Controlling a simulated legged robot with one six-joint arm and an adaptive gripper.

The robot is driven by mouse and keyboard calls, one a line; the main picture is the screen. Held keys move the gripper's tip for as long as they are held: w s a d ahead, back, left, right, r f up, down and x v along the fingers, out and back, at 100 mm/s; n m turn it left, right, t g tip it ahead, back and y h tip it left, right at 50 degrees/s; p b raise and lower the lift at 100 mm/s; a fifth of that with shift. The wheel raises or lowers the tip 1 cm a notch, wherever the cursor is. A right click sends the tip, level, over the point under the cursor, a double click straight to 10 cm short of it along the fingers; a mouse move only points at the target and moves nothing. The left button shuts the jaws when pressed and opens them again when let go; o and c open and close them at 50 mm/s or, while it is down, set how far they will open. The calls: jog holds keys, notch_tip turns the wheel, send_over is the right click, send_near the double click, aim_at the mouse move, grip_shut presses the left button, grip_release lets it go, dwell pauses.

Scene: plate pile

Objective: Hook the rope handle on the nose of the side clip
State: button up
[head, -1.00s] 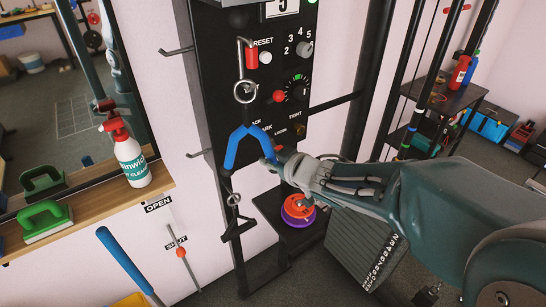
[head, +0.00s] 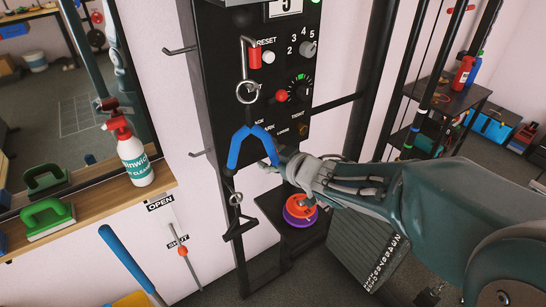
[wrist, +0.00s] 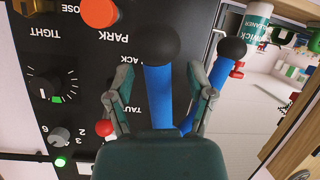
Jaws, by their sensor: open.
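The blue rope handle (head: 262,137) hangs as an inverted V with its two arms spread downward. In the wrist view, which is upside down, its arms (wrist: 158,100) are blue with black knobs at their ends. My gripper (head: 281,158) is at the lower end of the right arm. In the wrist view my gripper (wrist: 160,92) is open, with one blue arm between its fingers; I cannot tell whether they touch it. A silver clip (head: 243,52) stands beside a red sleeve above the handle, and a metal ring (head: 248,92) is below it. The clip's nose is too small to make out.
The black control panel (head: 220,75) with knobs is behind the handle. A smaller ring and black strap handle (head: 238,228) hang below. The spray bottle (head: 133,158) and green brush (head: 47,220) stand on the wooden shelf at left. Metal pegs (head: 180,50) stick out left of the panel.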

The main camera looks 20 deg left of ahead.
jog(key=v, duration=1.2)
jog(key=d+r+m+t+h, duration=0.35)
jog(key=d+m+h, duration=0.6)
jog(key=d, duration=0.75)
jog(key=s+d+f+m+g, duration=0.1)
jog(key=s+f+g, duration=0.1)
jog(key=s, duration=0.5)
jog(key=s+d+f+m+g+h, duration=0.1)
jog(key=s+d+f+m+g, duration=0.1)
jog(key=s, duration=0.5)
jog(key=shift+s+d+f+g, duration=0.15)
jog(key=shift+d+f+g, duration=0.1)
jog(key=shift+f+g, duration=0.7)
jog(key=shift+r+m, duration=0.25)
